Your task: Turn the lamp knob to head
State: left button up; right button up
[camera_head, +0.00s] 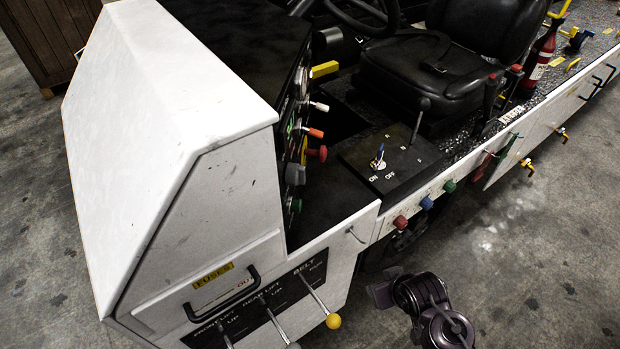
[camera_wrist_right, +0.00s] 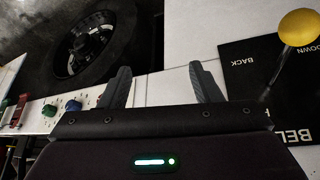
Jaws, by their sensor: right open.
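I cannot make out which knob is the lamp knob; no lamp label is readable. The sloped dash panel carries several controls, among them a red knob (camera_head: 317,153), an orange-tipped lever (camera_head: 314,132) and a dark round knob (camera_head: 295,174). My right gripper (camera_head: 378,294) is low in front of the vehicle's side, apart from the dash. In the right wrist view its two fingers (camera_wrist_right: 162,86) are spread with nothing between them. They point towards the white side panel and a dark wheel. My left gripper is not in view.
Red (camera_head: 400,222), blue (camera_head: 426,203) and green (camera_head: 449,187) knobs stick out along the side rail. A yellow-ball belt lever (camera_head: 333,321) stands left of my right gripper. An ON/OFF switch (camera_head: 378,163) sits before the seat (camera_head: 440,65). Floor at right is clear.

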notch_tip(320, 180, up, 8)
jog(key=w+t, duration=0.1)
jog(key=n+g+y, duration=0.3)
jog(key=n+y, duration=1.1)
jog(key=y, duration=0.3)
send_near(295, 173)
jog(key=w+f, duration=0.1)
jog(key=w, duration=0.1)
jog(key=a+p, duration=0.1)
jog(key=a, duration=0.6)
jog(key=shift+w+a, duration=0.35)
jog(key=shift+w, duration=0.05)
jog(key=shift+f, duration=0.15)
